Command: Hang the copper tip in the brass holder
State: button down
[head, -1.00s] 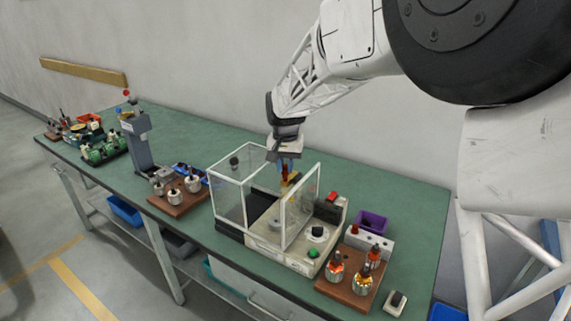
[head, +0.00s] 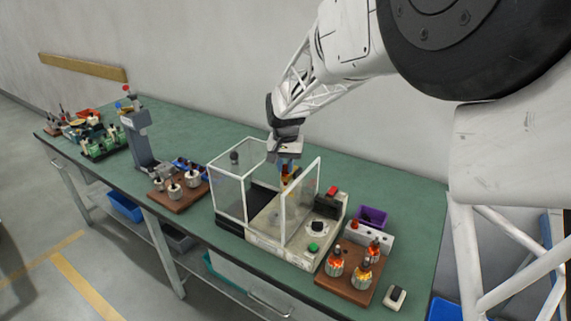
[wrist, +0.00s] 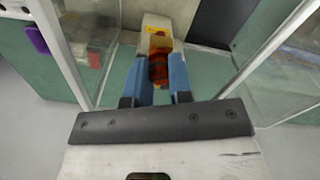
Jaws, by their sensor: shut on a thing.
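My gripper (wrist: 159,78) has blue fingers, and they are shut on the copper tip (wrist: 158,69), a reddish-orange piece between them in the wrist view. There the tip and holder are small and partly hidden.
A clear-walled guard (head: 230,180) stands left of the gripper, and a framed clear panel (head: 300,200) stands in front. A brown board (head: 347,283) with several orange-topped parts and a purple bin (head: 372,216) are to the right. A grey column (head: 143,140) stands farther left.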

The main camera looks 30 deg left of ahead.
jog(key=shift+f, duration=0.25)
dwell(0.5)
jog(key=c, duration=0.9)
grip_release()
jog(key=shift+c, duration=0.2)
jog(key=shift+r, duration=0.1)
jog(key=shift+r, duration=2.15)
jog(key=shift+r, duration=0.1)
notch_tip(320, 180, up, 8)
